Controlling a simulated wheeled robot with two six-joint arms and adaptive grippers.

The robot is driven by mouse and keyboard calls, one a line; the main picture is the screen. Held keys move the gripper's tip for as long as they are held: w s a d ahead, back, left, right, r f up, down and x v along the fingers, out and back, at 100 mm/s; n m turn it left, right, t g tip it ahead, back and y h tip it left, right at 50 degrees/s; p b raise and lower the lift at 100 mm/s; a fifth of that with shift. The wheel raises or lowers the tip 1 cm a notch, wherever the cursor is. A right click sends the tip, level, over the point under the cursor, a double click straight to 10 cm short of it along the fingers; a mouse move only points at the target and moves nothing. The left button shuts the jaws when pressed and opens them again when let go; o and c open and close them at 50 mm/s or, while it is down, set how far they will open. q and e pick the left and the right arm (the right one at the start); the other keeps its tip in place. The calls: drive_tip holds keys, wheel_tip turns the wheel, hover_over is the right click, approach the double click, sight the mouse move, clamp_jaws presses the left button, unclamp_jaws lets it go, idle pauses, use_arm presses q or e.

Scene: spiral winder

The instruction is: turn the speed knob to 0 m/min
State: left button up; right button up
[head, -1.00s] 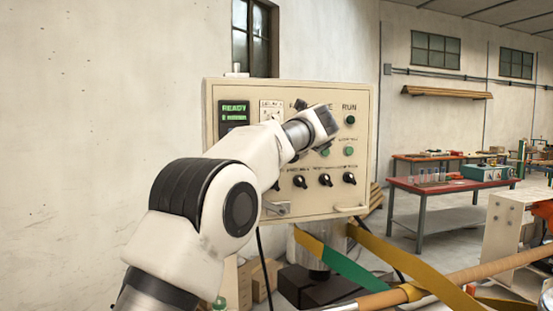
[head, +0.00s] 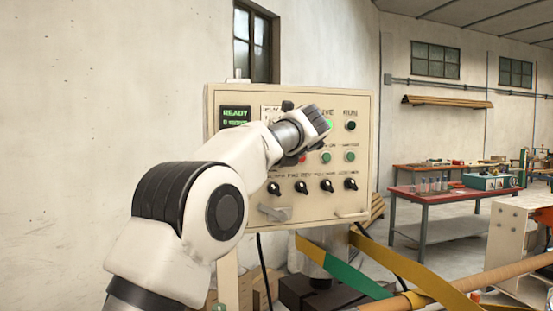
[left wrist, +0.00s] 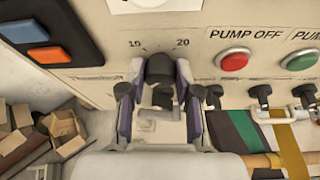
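The cream control panel (head: 350,205) stands ahead in the head view, with a green-lit READY display (head: 236,115). My left gripper (left wrist: 160,72) is at the panel face; in the head view my own arm and wrist hide its fingers and the knob. In the left wrist view a black knob (left wrist: 160,68) sits between the two fingertips, below the printed 10 and 20. The knob's pointer and the 0 mark cannot be made out. My right gripper is not in view.
The red PUMP OFF button (left wrist: 233,61) and a green button (left wrist: 299,60) are right of the knob. Orange and blue keys (left wrist: 50,55) are at the left. Several black switches (head: 326,185) line the lower panel. Yellow and green straps (head: 350,268) hang below.

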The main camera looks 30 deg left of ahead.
use_arm(q)
drive_tip(key=o, duration=0.4)
drive_tip(key=shift+r, duration=0.15)
drive_tip(key=v, duration=1.1)
drive_tip(key=shift+s+d, duration=0.25)
drive_tip(key=shift+d, duration=0.05)
drive_tip(key=shift+w+a+r, duration=0.1)
